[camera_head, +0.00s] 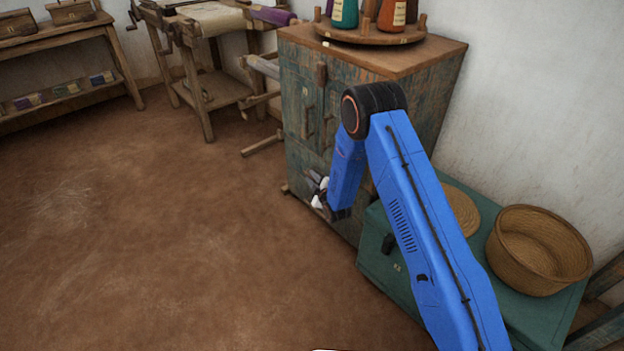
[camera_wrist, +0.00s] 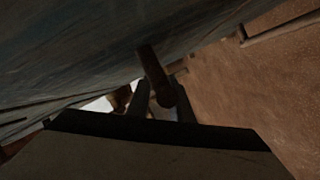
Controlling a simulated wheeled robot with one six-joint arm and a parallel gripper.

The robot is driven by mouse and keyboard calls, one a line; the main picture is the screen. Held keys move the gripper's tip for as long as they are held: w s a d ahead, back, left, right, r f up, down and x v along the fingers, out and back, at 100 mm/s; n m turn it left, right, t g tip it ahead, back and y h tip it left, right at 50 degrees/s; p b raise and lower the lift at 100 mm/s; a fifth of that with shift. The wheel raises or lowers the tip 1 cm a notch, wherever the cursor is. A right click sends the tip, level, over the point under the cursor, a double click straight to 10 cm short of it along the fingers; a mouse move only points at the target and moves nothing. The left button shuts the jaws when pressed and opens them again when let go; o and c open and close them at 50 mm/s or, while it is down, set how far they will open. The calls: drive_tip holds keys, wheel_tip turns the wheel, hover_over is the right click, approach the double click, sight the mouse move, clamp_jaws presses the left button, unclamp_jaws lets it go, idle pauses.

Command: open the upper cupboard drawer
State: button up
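The cupboard (camera_head: 300,85) is a tall wooden cabinet with worn blue-green paint, standing against the wall. My gripper (camera_head: 318,193) is low at its front face, and my arm hides part of that face. I cannot make out the upper drawer's edges in the head view. In the wrist view a round wooden bar-like handle (camera_wrist: 154,72) sticks out from the painted front (camera_wrist: 75,60). My gripper (camera_wrist: 164,100) has its two fingers apart, one on either side of the handle's end. I cannot tell whether they touch it.
A green chest (camera_head: 375,240) stands right of the cupboard with a wicker basket (camera_head: 540,250) and a round woven lid (camera_head: 461,212) on it. A turntable (camera_head: 370,36) with bottles sits on the cupboard top. The brown floor (camera_head: 150,230) in front is clear.

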clamp_jaws()
drive_tip(key=s+a, duration=1.8)
unclamp_jaws()
drive_tip(key=shift+s, duration=0.1)
drive_tip(key=v, duration=1.7)
drive_tip(key=shift+s, duration=0.15)
